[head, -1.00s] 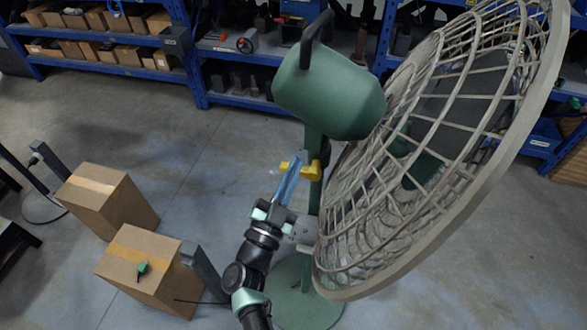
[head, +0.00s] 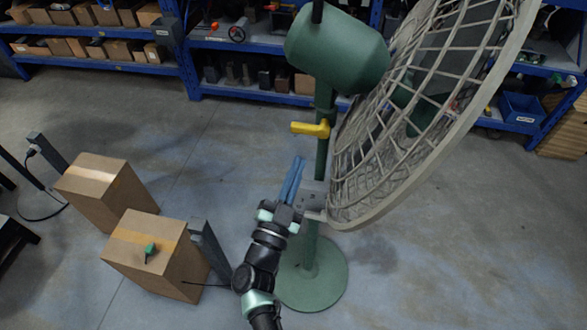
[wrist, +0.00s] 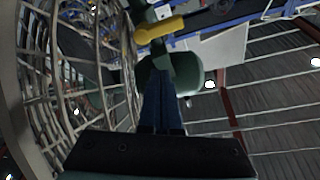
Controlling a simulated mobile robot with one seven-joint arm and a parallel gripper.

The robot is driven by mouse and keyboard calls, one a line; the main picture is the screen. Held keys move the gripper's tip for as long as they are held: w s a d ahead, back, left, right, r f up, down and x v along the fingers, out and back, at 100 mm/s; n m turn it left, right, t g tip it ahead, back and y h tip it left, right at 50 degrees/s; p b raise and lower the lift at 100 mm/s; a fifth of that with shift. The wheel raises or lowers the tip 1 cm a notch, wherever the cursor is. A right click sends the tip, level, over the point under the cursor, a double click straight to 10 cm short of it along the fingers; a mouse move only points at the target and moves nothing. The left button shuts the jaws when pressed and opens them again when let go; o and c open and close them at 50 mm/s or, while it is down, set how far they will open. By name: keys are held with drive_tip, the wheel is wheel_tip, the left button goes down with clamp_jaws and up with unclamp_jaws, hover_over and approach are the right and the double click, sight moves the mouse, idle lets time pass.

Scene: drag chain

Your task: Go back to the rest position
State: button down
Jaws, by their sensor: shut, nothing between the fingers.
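My gripper (head: 294,179) is in the middle of the head view, its two blue fingers together and empty, pointing up toward the fan post. In the wrist view the gripper (wrist: 162,85) also shows shut, its fingers side by side. A large green fan with a grey wire cage (head: 430,110) stands to the right of my arm. Its yellow handle (head: 311,129) sticks out left from the post, above and apart from my fingertips; it also shows in the wrist view (wrist: 160,29). A grey plate at the post is partly hidden behind my gripper.
Two cardboard boxes, a rear one (head: 105,195) and a front one (head: 150,265) with a small green object on top, stand left of my arm. The fan's round green base (head: 318,285) is close on the right. Blue shelves (head: 250,88) line the back. Open floor lies between.

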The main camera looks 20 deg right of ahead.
drive_tip(key=w+a+r+n+t+y, duration=0.1)
drive_tip(key=a+r+n+t+y, duration=0.3)
drive_tip(key=r, duration=0.8)
drive_tip(key=w+a+r+n+t+y+b, duration=0.1)
drive_tip(key=a+r+n+t+y, duration=0.35)
drive_tip(key=r, duration=0.75)
drive_tip(key=w+a+r+n+t+y, duration=0.15)
drive_tip(key=a+r+y, duration=0.35)
drive_tip(key=r, duration=0.6)
drive_tip(key=s+a+r+n+t+y, duration=0.1)
drive_tip(key=s+a+r+n, duration=0.2)
drive_tip(key=s+r, duration=1.3)
drive_tip(key=shift+s+r+n+t+b, duration=0.15)
drive_tip(key=shift+r+n+t+b, duration=0.1)
drive_tip(key=shift+n+t+b, duration=0.2)
drive_tip(key=c, duration=1.6)
unclamp_jaws()
